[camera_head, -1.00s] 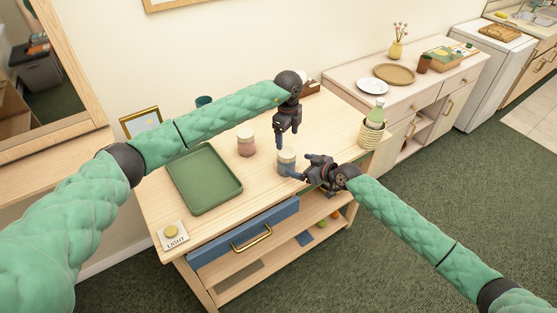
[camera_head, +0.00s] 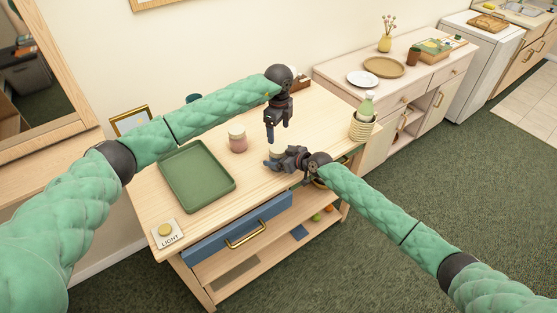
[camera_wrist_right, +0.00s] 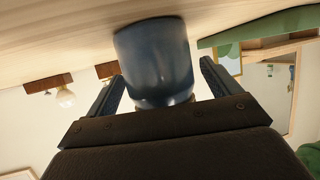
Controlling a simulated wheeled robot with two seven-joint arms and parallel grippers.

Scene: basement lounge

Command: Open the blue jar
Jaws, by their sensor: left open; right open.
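The blue jar (camera_wrist_right: 155,60) stands on the wooden table, and its pale lid shows in the head view (camera_head: 277,151). My right gripper (camera_head: 272,161) is open low at the jar, hiding most of its body in the head view. In the right wrist view, which is upside down, the jar lies between the two spread fingers (camera_wrist_right: 163,88); the gripper body hides the jar's top there. My left gripper (camera_head: 270,134) is open and points down, just above and slightly left of the jar's lid, apart from it.
A pink jar (camera_head: 237,139) stands to the left, beside a green tray (camera_head: 197,178). A light switch block (camera_head: 167,234) is at the front left corner. A bottle in a ribbed holder (camera_head: 363,124) stands at the right end. A blue drawer (camera_head: 240,229) is below the tabletop.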

